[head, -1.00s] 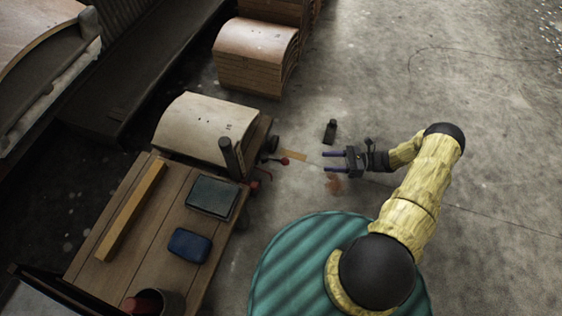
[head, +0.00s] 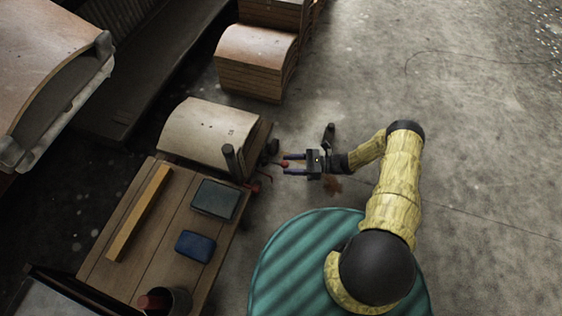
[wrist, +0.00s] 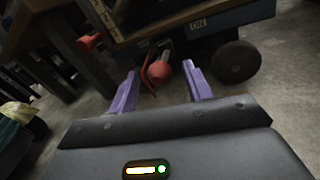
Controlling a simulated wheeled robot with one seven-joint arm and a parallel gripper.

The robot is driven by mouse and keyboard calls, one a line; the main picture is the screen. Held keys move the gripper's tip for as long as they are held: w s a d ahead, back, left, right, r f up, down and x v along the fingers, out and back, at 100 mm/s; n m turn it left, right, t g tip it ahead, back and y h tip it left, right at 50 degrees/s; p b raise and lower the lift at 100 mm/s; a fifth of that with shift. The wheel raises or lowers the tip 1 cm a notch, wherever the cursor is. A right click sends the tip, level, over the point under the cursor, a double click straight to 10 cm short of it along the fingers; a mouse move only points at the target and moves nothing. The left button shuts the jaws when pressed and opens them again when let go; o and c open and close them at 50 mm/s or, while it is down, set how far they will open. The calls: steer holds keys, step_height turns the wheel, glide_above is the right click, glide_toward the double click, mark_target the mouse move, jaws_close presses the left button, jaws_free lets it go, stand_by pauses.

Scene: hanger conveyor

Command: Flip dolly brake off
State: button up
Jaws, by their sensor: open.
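The brake lever is a thin red bar with a round red knob (head: 285,163), at the right side of the low dolly (head: 265,133). The knob also shows in the wrist view (wrist: 159,70), between the fingertips and a little ahead of them. Whether a finger touches the knob, I cannot tell. A dark wheel (wrist: 236,62) sits under the dolly's edge, right of the knob in the wrist view.
A wooden bench (head: 160,230) stands left of my base, holding a yellow bar (head: 138,213), a green box (head: 214,199) and a blue pouch (head: 195,246). A red handle (head: 256,187) juts from its edge near my gripper. Curved panels (head: 256,62) stand behind. Floor at right is clear.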

mark_target(282, 163)
steer(key=shift+a, duration=1.9)
jaws_close()
steer(key=shift+w, duration=0.1)
steer(key=shift+d+t, duration=0.25)
steer(key=shift+t, duration=0.05)
